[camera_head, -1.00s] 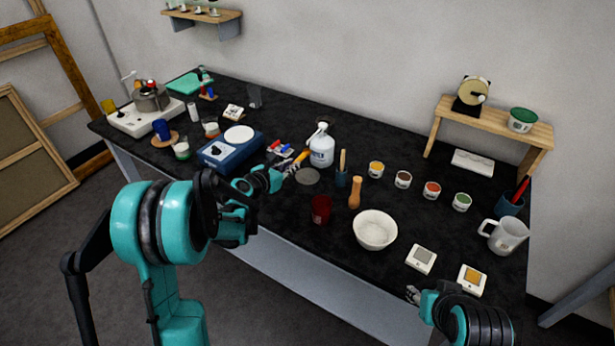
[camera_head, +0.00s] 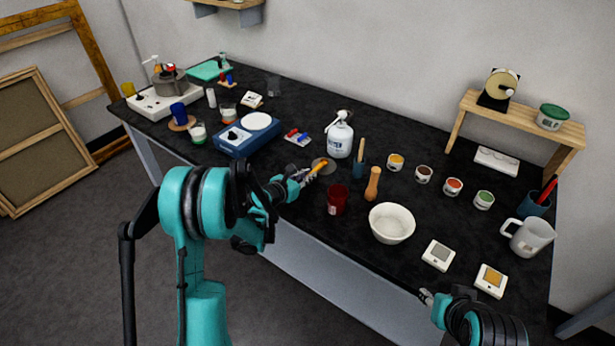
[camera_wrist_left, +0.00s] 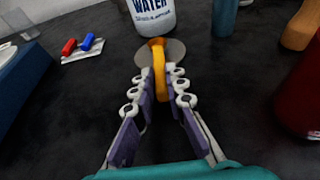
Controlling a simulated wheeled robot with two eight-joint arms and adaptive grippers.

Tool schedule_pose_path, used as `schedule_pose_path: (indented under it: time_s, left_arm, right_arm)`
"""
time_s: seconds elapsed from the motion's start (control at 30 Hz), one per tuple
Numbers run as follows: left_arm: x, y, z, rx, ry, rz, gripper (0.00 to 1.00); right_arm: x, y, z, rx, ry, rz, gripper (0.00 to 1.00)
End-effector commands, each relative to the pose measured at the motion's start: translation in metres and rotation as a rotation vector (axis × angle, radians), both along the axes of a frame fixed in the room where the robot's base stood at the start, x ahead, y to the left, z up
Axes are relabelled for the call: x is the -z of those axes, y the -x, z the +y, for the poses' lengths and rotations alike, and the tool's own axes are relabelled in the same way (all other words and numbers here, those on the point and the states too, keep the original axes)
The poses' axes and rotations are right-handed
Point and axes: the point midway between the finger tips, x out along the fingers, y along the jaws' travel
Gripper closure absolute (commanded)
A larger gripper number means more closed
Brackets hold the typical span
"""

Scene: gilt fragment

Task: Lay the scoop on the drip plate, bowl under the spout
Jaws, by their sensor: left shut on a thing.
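The scoop (camera_head: 319,166) is orange-yellow and my left gripper (camera_head: 303,177) is shut on it. In the left wrist view the scoop (camera_wrist_left: 158,64) stands between the two fingers, its rounded far end over the grey drip plate (camera_wrist_left: 177,51). I cannot tell whether it touches the plate. In the head view the drip plate (camera_head: 329,169) is a flat grey disc, partly hidden by the scoop. The white water bottle (camera_head: 339,140) with the spout stands just behind it. My right gripper (camera_head: 427,297) is at the table's front edge; its jaw opening is unclear.
A dark red cup (camera_head: 337,200), a wooden pestle-like piece (camera_head: 373,184) and a white bowl (camera_head: 392,223) stand right of the plate. A teal holder (camera_head: 359,168) is close by. A blue scale (camera_head: 246,135) and red and blue pieces (camera_head: 297,137) lie left.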

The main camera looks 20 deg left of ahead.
Motion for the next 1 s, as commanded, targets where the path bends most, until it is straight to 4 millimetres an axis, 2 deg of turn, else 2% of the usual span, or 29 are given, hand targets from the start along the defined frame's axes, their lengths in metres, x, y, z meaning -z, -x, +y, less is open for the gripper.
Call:
schedule_pose_path:
  time_s: [0.2, 0.23, 0.3, 0.6, 0.73, 1.0]
  left_arm:
    - [0.007, 0.0, 0.0, 0.0, 0.0, 0.0, 1.0]
    - [0.007, 0.0, 0.0, 0.0, 0.0, 0.0, 0.82]
    - [0.006, 0.0, 0.0, 0.0, 0.0, 0.0, 0.67]
    - [0.005, 0.0, 0.0, 0.0, 0.0, 0.0, 0.67]
    - [-0.003, 0.0, 0.0, 0.0, 0.0, 0.0, 0.67]
    - [-0.022, 0.052, 0.02, -0.003, 0.001, 0.0, 0.67]
  right_arm:
    - [0.008, 0.0, 0.0, 0.0, 0.0, 0.0, 0.6]
    - [0.007, 0.0, 0.0, 0.0, 0.0, 0.0, 0.6]
    - [0.006, 0.0, 0.0, 0.0, 0.0, 0.0, 0.6]
    - [0.005, 0.0, 0.0, 0.0, 0.0, 0.0, 0.6]
    - [-0.003, 0.0, 0.0, 0.0, 0.0, 0.0, 0.6]
    - [-0.016, 0.0, 0.0, 0.0, 0.0, 0.0, 0.6]
